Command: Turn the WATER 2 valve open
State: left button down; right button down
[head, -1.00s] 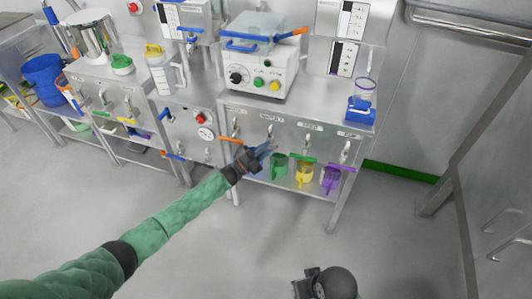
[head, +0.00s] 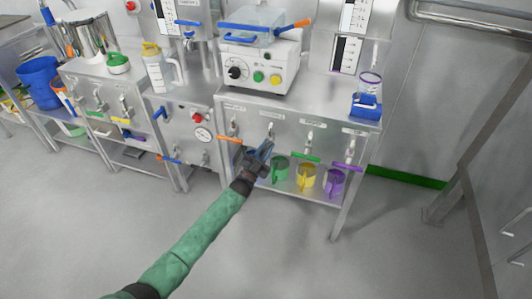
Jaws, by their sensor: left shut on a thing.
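A row of taps with coloured levers runs along the front of the steel bench (head: 290,108). A small label is above each, too small for me to read surely. From the left, the first lever (head: 229,139) is orange, the third (head: 306,157) green and the fourth (head: 347,167) purple. The second tap (head: 270,130) is partly behind my left gripper (head: 264,150), which is shut on its lever. The lever is mostly hidden by the fingers, so its angle is unclear. My right gripper is out of view.
Green (head: 280,168), yellow (head: 306,178) and purple (head: 333,181) jugs stand on the shelf below the taps. A white machine (head: 262,66) and a blue-based cup (head: 366,105) stand on top. The floor in front is clear.

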pick_arm(q)
jog(key=n+t, duration=0.1)
jog(key=n+y+b, duration=0.1)
jog(key=shift+f+n+t, duration=0.25)
jog(key=shift+n+t, duration=0.15)
jog(key=n+t+y+b, duration=0.1)
jog(key=n+t+y, duration=0.1)
jog(key=n, duration=0.1)
jog(key=n+t+y, duration=0.1)
jog(key=n+y, duration=0.2)
jog(key=shift+n+t+y+b, duration=0.3)
jog(key=shift+t+b, duration=0.05)
jog(key=shift+t, duration=0.05)
jog(key=shift+r+n+t+y, duration=0.15)
jog(key=shift+n+t+y, duration=0.25)
jog(key=shift+n+y, duration=0.75)
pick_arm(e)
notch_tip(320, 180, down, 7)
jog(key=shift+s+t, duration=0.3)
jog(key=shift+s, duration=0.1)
pick_arm(q)
jog(key=shift+n+y, duration=0.25)
jog(key=shift+n, duration=0.1)
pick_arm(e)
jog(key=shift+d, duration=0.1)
pick_arm(q)
jog(key=c, duration=1.3)
grip_release()
